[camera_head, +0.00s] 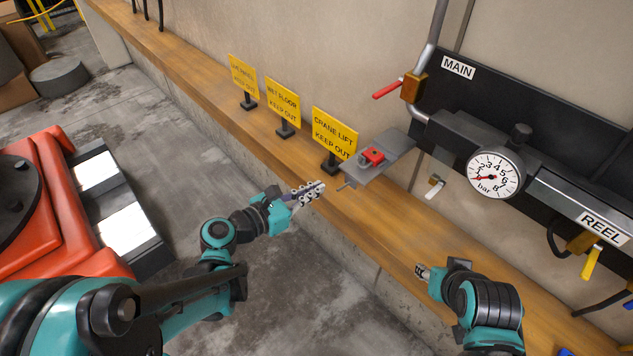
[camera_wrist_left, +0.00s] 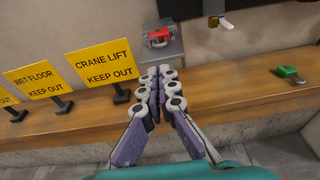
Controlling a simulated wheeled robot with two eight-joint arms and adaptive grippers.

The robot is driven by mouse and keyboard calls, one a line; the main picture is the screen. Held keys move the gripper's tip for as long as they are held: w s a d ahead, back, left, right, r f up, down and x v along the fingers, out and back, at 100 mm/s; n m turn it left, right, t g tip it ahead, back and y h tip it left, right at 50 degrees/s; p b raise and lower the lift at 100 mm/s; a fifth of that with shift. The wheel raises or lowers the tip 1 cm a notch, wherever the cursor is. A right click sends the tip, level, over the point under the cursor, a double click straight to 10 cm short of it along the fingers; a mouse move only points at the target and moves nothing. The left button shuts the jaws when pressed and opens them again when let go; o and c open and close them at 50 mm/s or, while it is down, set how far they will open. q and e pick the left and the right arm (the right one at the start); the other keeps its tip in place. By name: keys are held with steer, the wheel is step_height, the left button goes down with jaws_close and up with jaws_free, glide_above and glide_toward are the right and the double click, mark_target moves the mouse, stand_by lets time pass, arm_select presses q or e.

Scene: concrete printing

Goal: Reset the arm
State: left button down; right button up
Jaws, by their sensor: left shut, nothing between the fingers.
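My left arm reaches in from the left in the head view. Its gripper (camera_head: 316,188) is shut and empty, held out in front of the wooden ledge (camera_head: 372,222). In the left wrist view the fingers (camera_wrist_left: 159,75) lie together, pointing toward the ledge and the wall. My right gripper (camera_head: 421,270) shows at the lower right of the head view, over or near the ledge's front edge. It is small there, and I cannot tell whether its fingers are open or shut.
Yellow keep-out signs (camera_head: 335,133) stand along the ledge. A grey bracket (camera_head: 388,160) with a red block (camera_head: 373,155) juts from the wall. A pressure gauge (camera_head: 495,173) and a red-handled valve (camera_head: 388,90) are at right. A green item (camera_wrist_left: 290,73) lies on the ledge.

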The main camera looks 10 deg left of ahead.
arm_select(q)
steer(key=s+f+m+g+y+b, duration=0.4)
steer(key=s+f+m+b, duration=0.2)
steer(key=f+m, duration=0.55)
steer(key=s+a+f+m+y+b, duration=0.2)
steer(key=s+a+m, duration=0.1)
steer(key=m, duration=0.5)
steer(key=s+a+f+m+g+y+b, duration=0.1)
steer(key=s+a+m+y+b, duration=0.2)
steer(key=m, duration=0.6)
steer(key=shift+s+a+f+y, duration=0.35)
steer(key=shift+s+a, duration=0.1)
steer(key=shift+s, duration=0.25)
